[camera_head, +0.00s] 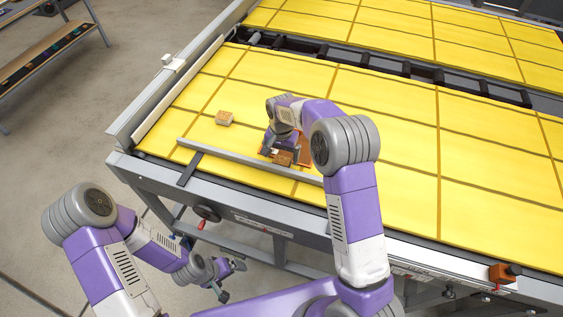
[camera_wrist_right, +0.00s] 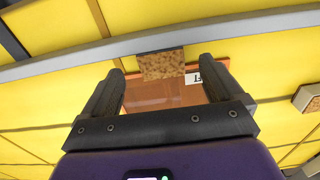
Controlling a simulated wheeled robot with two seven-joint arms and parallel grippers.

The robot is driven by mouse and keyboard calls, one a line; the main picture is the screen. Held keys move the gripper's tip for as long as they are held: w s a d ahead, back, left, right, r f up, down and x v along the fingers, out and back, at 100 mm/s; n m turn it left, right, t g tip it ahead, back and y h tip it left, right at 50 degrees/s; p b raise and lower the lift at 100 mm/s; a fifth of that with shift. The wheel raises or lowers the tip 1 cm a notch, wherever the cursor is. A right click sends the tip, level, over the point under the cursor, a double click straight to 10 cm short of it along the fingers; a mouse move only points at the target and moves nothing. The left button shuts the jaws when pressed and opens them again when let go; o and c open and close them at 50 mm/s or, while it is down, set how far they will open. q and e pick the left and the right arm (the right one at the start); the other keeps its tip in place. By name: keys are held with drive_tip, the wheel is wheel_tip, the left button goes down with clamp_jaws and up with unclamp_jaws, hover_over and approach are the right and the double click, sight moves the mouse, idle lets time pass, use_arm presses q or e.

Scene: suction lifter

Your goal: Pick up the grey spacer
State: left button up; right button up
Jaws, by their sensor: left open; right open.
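No block that is plainly a grey spacer shows. A long grey bar (camera_head: 235,158) lies across the yellow table near its front edge; it also crosses the top of the right wrist view (camera_wrist_right: 240,27). A brown speckled block (camera_wrist_right: 160,65) sits beside the bar, at the edge of an orange plate (camera_wrist_right: 150,95) with a white label. My right gripper (camera_wrist_right: 162,72) is open over the plate, its fingers pointing toward the block on either side, with nothing visibly gripped. In the head view, my right gripper (camera_head: 282,149) partly hides the plate. My left gripper (camera_head: 231,281) is open and empty, off the table's front.
A small tan block (camera_head: 224,118) lies left of my right gripper; it shows at the right edge of the wrist view (camera_wrist_right: 308,98). A metal rail (camera_head: 165,95) bounds the table's left side. An orange-and-black part (camera_head: 505,272) sits at the front right. The table's right half is clear.

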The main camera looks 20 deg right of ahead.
sight(282, 160)
drive_tip(key=f, duration=0.4)
drive_tip(key=shift+w+d+f, duration=0.15)
drive_tip(key=shift+w+f, duration=0.05)
drive_tip(key=shift+w, duration=0.05)
drive_tip(key=c, duration=1.1)
drive_tip(key=shift+r, duration=0.15)
drive_tip(key=shift+c, duration=0.2)
